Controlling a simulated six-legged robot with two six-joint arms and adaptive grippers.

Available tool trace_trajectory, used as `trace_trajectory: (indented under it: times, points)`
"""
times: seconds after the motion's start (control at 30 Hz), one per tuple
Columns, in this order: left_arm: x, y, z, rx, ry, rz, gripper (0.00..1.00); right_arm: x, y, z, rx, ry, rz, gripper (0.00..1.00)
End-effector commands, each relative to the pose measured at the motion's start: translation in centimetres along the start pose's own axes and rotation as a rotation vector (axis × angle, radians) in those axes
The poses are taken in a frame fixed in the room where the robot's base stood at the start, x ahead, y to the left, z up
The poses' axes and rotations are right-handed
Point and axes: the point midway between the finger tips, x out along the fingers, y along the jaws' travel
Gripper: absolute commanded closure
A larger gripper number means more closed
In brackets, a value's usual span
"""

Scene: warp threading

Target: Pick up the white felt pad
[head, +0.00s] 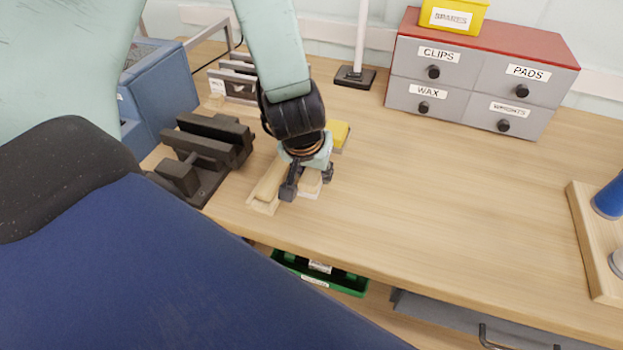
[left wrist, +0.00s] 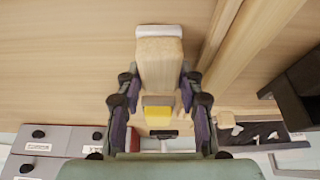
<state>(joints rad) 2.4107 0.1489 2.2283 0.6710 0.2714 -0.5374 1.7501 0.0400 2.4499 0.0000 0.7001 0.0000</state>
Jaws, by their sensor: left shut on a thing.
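The white felt pad shows as a pale wooden block with a white layer along its lower edge (head: 308,195). In the left wrist view the block (left wrist: 160,62) lies between my fingers, its white layer at the far end. My left gripper (head: 308,183) points down over the bench and is shut on this block, one finger on each side; it also shows in the left wrist view (left wrist: 160,85). I cannot tell whether the pad touches the bench. My right gripper is not in view.
A wooden rail (head: 266,188) lies close left of the pad. A yellow block (head: 340,131) with a grey base sits just behind. A dark clamp-like fixture (head: 205,150) stands left, grey labelled drawers (head: 465,85) back right. The bench's middle right is clear.

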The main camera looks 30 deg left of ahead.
Motion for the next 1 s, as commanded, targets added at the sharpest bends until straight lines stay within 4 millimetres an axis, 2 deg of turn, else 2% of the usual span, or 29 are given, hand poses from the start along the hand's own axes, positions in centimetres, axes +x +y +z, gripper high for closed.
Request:
trace_trajectory:
  times: [0.27,0.47,0.77,1.0]
  points:
    - [-0.3,0.0,-0.2,-0.001,0.002,0.000,0.95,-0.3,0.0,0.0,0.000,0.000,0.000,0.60]
    - [-1.8,0.0,-0.8,-0.001,0.003,0.000,0.95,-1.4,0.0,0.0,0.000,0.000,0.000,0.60]
    - [-5.7,0.0,-2.4,-0.002,0.003,0.001,0.95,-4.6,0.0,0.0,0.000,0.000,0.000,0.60]
    - [-9.4,0.0,-4.0,-0.001,0.003,0.001,0.95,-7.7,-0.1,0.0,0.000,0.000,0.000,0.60]
